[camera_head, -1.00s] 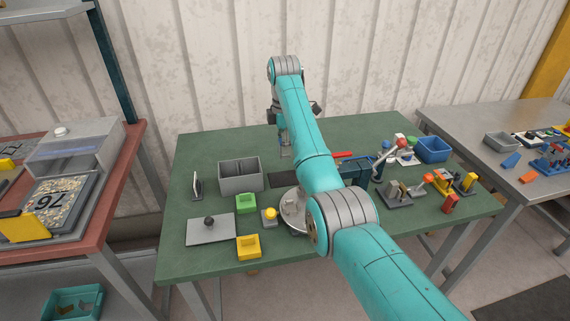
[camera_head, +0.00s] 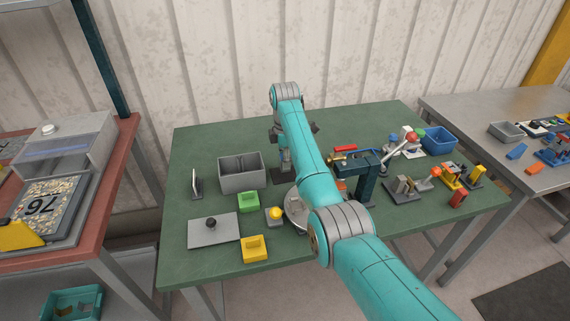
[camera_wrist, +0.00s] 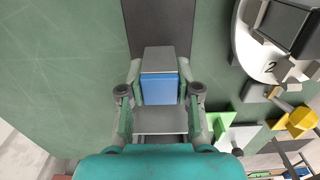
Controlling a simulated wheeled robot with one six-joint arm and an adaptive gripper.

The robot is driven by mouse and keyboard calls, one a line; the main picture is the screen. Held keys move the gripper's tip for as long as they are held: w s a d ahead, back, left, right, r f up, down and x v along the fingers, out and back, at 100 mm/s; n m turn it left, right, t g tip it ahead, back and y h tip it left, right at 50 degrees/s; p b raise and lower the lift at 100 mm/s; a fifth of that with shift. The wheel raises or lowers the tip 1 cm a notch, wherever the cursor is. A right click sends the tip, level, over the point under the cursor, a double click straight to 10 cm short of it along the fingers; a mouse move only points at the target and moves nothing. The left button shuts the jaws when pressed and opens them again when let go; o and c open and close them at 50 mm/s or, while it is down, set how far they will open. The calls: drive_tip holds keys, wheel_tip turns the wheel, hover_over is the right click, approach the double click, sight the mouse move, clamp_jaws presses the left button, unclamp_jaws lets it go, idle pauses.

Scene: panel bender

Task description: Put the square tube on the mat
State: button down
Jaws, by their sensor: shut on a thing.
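My gripper (camera_wrist: 160,82) is shut on a square tube (camera_wrist: 158,60), seen in the wrist view as a grey block with a blue face between the two fingers. The dark mat (camera_wrist: 158,22) is a strip on the green table, extending beyond the tube at the top of the wrist view. In the head view, my gripper (camera_head: 285,158) is over the far middle of the table, at the mat (camera_head: 281,177). My arm and gripper hide part of the mat. I cannot tell whether the tube touches it.
A grey divided bin (camera_head: 242,184) stands left of the mat. A round grey dial plate (camera_head: 294,208) lies in front, partly behind my arm. Green (camera_head: 248,203) and yellow (camera_head: 255,249) blocks are nearer. A dark bending machine (camera_head: 366,180) stands right. The table's far left is clear.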

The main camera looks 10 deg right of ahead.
drive_tip(key=shift+f, duration=0.95)
drive_tip(key=shift+f, duration=0.15)
drive_tip(key=c, duration=0.8)
unclamp_jaws()
